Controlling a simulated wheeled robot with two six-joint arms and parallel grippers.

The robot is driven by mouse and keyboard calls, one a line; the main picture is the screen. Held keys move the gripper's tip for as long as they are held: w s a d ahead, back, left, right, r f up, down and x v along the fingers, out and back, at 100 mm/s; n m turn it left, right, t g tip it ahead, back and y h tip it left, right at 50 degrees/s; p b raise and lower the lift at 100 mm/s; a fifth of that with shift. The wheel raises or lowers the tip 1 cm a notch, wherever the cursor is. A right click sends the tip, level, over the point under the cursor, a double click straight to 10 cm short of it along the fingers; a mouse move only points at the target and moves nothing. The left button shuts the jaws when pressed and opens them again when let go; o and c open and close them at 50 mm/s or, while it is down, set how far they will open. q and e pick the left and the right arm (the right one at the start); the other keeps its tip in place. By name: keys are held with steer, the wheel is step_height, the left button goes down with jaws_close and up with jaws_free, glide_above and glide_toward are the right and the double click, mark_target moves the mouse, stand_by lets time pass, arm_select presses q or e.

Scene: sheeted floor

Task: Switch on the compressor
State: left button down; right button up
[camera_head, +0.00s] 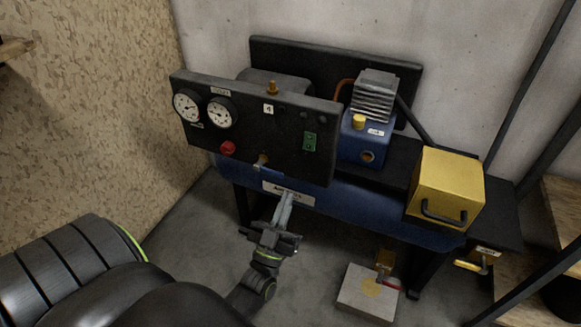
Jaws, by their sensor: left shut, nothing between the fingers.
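The compressor is a blue tank (345,199) with a black control panel (253,127) on its front and a blue motor block with a finned head (374,97) behind to the right. The panel carries two round gauges (203,109), a red knob (228,148) at lower left, a green switch (309,141) at right and a small brass fitting (262,161) at its lower edge. My left gripper (285,207) is below the panel in front of the tank label, shut and empty, its fingers pointing up. Whether it touches the tank cannot be told. My right gripper is not in view.
A yellow box (446,186) with a black handle sits at the right end. Black posts and wooden boards stand at the right. A chipboard wall (80,110) is at the left.

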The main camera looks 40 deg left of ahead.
mark_target(309, 145)
arm_select(q)
steer(key=x, duration=0.3)
steer(key=w+f+x, duration=0.1)
steer(key=x, duration=0.6)
steer(key=shift+w+a+f, duration=0.1)
steer(key=shift+w+f, duration=0.1)
steer(key=shift+f, duration=0.05)
steer(key=shift+w+a, duration=0.15)
steer(key=shift+w, duration=0.35)
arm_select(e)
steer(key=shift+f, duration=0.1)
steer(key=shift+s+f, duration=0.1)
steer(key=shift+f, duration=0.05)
